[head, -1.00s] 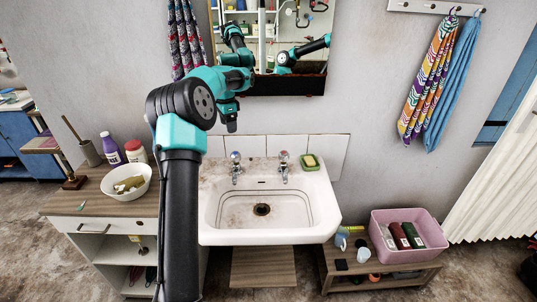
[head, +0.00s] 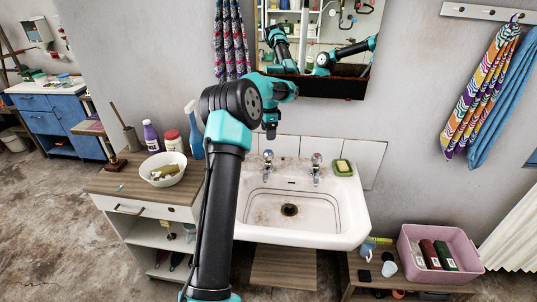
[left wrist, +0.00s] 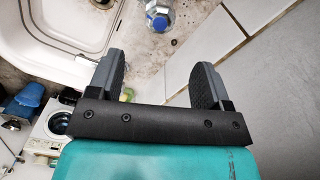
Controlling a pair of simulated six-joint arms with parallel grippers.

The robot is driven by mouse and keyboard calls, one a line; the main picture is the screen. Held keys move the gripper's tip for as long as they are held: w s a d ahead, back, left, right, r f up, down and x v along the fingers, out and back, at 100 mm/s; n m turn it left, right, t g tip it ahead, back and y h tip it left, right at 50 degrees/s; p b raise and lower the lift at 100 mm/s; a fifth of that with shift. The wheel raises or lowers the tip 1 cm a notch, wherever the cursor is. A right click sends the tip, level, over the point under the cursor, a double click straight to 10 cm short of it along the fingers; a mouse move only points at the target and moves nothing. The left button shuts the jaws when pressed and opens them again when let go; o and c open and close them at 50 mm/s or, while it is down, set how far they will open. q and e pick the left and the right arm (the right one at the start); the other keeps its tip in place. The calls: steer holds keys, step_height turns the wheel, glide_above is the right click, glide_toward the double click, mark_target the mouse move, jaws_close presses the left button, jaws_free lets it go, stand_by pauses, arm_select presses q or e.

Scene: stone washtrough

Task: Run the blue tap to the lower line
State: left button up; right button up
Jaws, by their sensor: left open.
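The white sink (head: 352,222) stands against the wall, its basin stained, with a dark drain and thin lines around its inner walls. The blue tap (head: 268,166) is at its back left; its blue-capped knob also shows in the left wrist view (left wrist: 160,19). A red-marked tap (head: 316,168) stands to its right. My left gripper (head: 271,132) hangs above and near the blue tap, open and empty. In the left wrist view its two fingers (left wrist: 157,80) are apart, with the tap beyond them, untouched. I see no running water. My right gripper is not directly in view.
A green dish with soap (head: 343,167) sits at the sink's back right corner. A blue spray bottle (head: 194,135) and a white bowl (head: 163,172) stand on the left cabinet. A mirror (head: 360,80) hangs above. A pink crate (head: 467,262) is at lower right.

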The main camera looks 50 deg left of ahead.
mark_target(268, 151)
arm_select(q)
step_height(268, 151, down, 12)
steer(key=shift+r, duration=0.2)
stand_by(0.4)
steer(key=c, duration=0.9)
